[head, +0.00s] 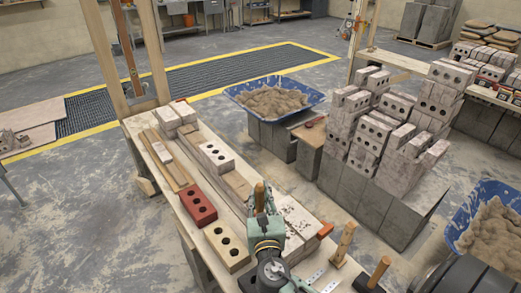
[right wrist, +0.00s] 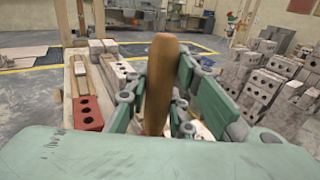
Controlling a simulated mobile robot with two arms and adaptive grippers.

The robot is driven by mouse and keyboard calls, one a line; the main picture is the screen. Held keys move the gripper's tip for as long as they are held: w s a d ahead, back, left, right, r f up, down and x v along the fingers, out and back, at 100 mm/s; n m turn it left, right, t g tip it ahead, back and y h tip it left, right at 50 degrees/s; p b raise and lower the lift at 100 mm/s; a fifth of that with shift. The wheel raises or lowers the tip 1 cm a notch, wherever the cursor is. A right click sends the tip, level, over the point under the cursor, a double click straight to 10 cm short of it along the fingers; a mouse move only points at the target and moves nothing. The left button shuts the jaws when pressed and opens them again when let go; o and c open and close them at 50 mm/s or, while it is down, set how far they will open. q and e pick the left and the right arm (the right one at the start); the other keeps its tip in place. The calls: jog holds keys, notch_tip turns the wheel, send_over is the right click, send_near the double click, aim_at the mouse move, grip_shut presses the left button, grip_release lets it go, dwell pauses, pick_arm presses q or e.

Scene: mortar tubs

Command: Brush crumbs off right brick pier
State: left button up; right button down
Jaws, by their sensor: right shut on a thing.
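My right gripper (head: 262,212) is shut on an upright wooden handle (head: 259,194), likely the brush's. In the right wrist view the handle (right wrist: 160,80) stands between the green fingers (right wrist: 165,115); the brush head is hidden. The gripper is over the right part of the bench, at the left side of a pale block pier (head: 298,220) with dark crumbs on its top. The gripper covers part of this pier, and I cannot tell whether the brush touches it. My left gripper is not in view.
On the bench (head: 185,232) lie a red brick (head: 199,204), a cream brick (head: 227,246), a whitish holed brick (head: 215,156) and wooden strips. A hammer (head: 378,272) and a wooden handle (head: 345,242) are at right. Blue mortar tubs (head: 318,97) and stacked bricks (head: 365,140) stand beyond.

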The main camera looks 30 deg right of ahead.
pick_arm(q)
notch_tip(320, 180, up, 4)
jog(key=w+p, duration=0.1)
jog(key=p, duration=0.2)
pick_arm(e)
jog(key=w+d+r+m+g+h, duration=0.2)
jog(key=w+d+r+m+h, duration=0.1)
jog(key=w+d+r+h, duration=0.25)
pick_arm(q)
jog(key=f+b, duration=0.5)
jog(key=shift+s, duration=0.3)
pick_arm(e)
notch_tip(320, 180, down, 6)
jog(key=w+d+y, duration=0.1)
jog(key=shift+w+g, duration=0.3)
jog(key=shift+w, duration=0.1)
jog(key=shift+d+y, duration=0.15)
jog(key=shift+y, duration=0.1)
